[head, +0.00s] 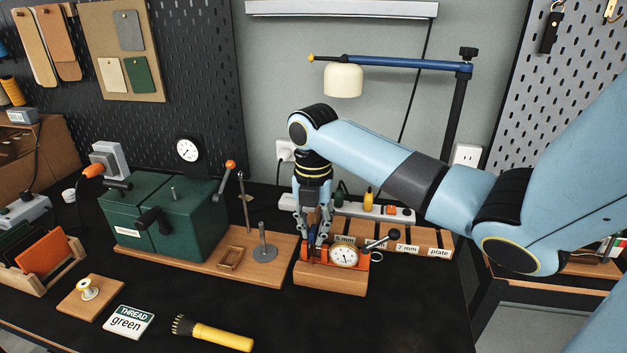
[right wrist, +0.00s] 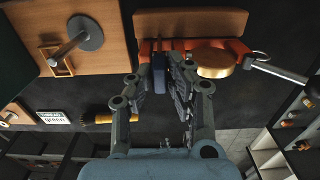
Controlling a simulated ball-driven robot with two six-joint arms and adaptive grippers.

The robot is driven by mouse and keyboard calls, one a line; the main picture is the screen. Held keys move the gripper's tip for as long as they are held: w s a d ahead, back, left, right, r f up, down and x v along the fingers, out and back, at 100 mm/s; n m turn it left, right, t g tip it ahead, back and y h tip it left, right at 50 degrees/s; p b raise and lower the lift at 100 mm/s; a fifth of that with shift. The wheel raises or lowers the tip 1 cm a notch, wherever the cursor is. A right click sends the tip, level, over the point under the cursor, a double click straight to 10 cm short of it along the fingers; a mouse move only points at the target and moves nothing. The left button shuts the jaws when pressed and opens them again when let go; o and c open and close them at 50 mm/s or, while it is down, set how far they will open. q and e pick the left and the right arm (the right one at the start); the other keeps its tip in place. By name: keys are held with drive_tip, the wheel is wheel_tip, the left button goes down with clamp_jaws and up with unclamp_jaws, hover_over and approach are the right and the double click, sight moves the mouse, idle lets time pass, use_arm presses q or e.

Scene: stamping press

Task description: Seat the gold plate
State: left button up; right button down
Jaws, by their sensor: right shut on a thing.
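My right gripper (head: 318,238) points down at the left end of the orange dial gauge (head: 376,256), which stands on a wooden block (head: 330,280). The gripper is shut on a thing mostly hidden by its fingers. I cannot clearly make out the gold plate in either view. In the right wrist view the fingertips (right wrist: 170,66) are at the orange gauge bar, beside a dark blue part (right wrist: 158,72) and the round gold-coloured gauge case (right wrist: 214,63). The green press (head: 165,215) stands left, with a small brass frame (head: 231,258) on its wooden base. My left gripper is out of view.
A wooden rack (head: 418,240) with labels, one reading "plate", stands behind and right of the gauge. A post with a round foot (head: 264,252) stands left of it. A yellow-handled brush (head: 213,334) and a "THREAD green" card (head: 129,322) lie in front. The front right mat is clear.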

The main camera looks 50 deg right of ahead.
drive_tip(key=c, duration=1.2)
unclamp_jaws()
drive_tip(key=shift+r, duration=0.15)
wheel_tip(320, 180, up, 12)
